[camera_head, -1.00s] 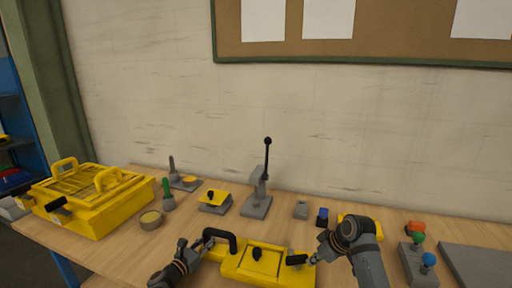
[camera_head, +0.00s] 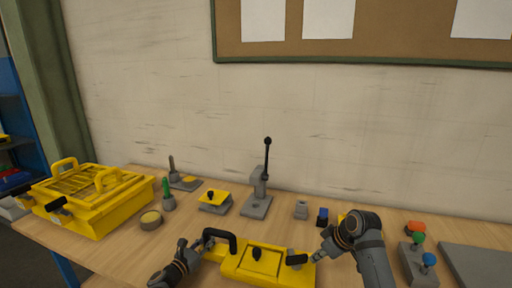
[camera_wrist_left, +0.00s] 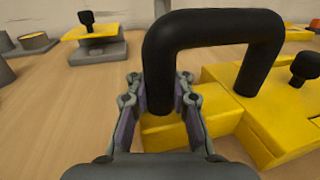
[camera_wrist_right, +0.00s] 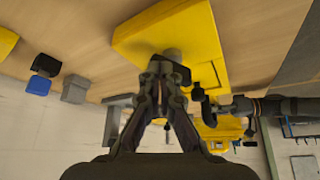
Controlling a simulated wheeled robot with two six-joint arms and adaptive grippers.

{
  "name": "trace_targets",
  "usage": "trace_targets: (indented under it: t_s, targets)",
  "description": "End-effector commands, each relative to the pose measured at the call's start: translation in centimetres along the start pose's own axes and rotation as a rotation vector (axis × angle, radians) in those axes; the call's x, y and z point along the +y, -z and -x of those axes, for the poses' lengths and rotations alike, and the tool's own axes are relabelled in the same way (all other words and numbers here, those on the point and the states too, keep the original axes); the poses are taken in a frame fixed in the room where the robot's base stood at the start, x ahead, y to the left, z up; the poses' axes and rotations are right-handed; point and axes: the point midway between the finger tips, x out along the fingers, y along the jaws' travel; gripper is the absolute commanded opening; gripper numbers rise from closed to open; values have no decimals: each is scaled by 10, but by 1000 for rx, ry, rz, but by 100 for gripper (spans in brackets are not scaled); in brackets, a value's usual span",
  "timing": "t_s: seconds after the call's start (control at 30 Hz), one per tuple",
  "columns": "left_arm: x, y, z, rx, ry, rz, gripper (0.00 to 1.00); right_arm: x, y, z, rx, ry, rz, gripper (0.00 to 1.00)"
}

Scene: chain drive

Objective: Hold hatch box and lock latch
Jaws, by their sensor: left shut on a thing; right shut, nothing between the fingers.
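The yellow hatch box (camera_head: 240,270) lies at the front middle of the table. It has a black arched handle (camera_head: 232,238) on its left, a lid with a black knob (camera_head: 256,253) and a latch with a black grip (camera_head: 297,260) on its right. My left gripper (camera_wrist_left: 160,88) is shut around one leg of the handle. My right gripper (camera_head: 317,255) is shut and empty beside the latch grip. In the right wrist view its closed fingertips (camera_wrist_right: 162,68) are close to the latch; I cannot tell whether they touch.
Behind the box stand a grey lever stand (camera_head: 257,205), a yellow-topped block (camera_head: 214,200) and a small blue part (camera_head: 322,215). A large yellow case (camera_head: 95,215) is at the left. A grey stand with coloured knobs (camera_head: 417,265) is at the right.

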Motion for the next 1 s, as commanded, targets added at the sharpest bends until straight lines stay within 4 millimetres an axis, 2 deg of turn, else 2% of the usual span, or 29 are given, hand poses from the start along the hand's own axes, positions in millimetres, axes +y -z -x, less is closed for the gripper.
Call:
trace_targets:
  t_s: [0.3, 0.63, 0.83, 1.0]
  targets:
    - [0, 0, 0, 0, 0, 0, 0, 0, 20, 36, 1, -2, 1, 0]
    - [0, 0, 0, 0, 0, 0, 0, -1, 21, 39, -1, 0, 1, 0]
    - [0, 0, 0, 0, 0, 0, 0, -37, 24, 47, 2, 2, 3, 0]
    - [0, 0, 0, 0, 0, 0, 0, -43, 23, 48, 0, 0, 0, 0]
